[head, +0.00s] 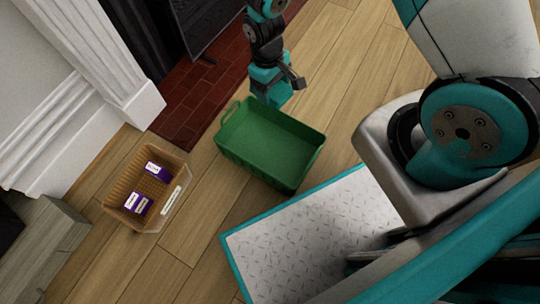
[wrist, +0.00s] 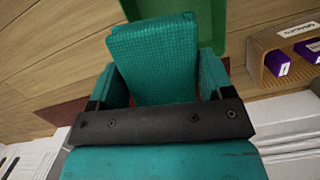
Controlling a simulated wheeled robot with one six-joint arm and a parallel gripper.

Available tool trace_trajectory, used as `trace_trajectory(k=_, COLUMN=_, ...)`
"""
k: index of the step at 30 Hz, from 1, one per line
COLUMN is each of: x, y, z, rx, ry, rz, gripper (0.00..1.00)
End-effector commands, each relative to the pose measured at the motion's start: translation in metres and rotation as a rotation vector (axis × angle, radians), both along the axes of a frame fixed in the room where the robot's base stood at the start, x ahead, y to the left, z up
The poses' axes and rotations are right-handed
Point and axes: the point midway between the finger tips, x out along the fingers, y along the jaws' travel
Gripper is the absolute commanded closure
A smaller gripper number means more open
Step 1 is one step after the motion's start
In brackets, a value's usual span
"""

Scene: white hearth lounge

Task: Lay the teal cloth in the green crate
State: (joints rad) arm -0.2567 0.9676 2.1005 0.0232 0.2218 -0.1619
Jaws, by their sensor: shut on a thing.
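The teal cloth (wrist: 155,62) is a folded, woven pad between the two teal fingers of my gripper (wrist: 162,75) in the wrist view. My gripper (head: 277,88) is shut on it and also shows in the head view at the crate's far rim, where cloth and fingers are hard to tell apart. The green crate (head: 272,147) stands open on the wood floor, and its visible inside is empty. Part of the crate (wrist: 205,12) shows behind the cloth in the wrist view. The exact height of the cloth over the crate is unclear.
A tan basket (head: 178,163) with a few purple-and-white packs (head: 158,171) stands left of the crate. A red brick hearth (head: 205,95) and white fireplace surround (head: 140,104) lie beyond.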

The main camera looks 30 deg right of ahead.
Motion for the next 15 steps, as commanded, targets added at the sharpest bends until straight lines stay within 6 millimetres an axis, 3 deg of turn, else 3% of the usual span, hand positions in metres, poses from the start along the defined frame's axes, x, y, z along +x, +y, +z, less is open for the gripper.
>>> trace_trajectory(k=1, x=-0.005, y=0.004, z=-0.034, rx=0.000, ry=0.003, rz=0.025, gripper=0.48)
trace_trajectory(k=4, x=-0.012, y=0.009, z=-0.063, rx=-0.001, ry=0.003, rz=0.064, gripper=0.48)
trace_trajectory(k=7, x=-0.017, y=0.013, z=-0.084, rx=-0.001, ry=0.002, rz=0.094, gripper=0.48)
trace_trajectory(k=15, x=-0.023, y=0.017, z=-0.117, rx=0.000, ry=0.002, rz=0.123, gripper=0.48)
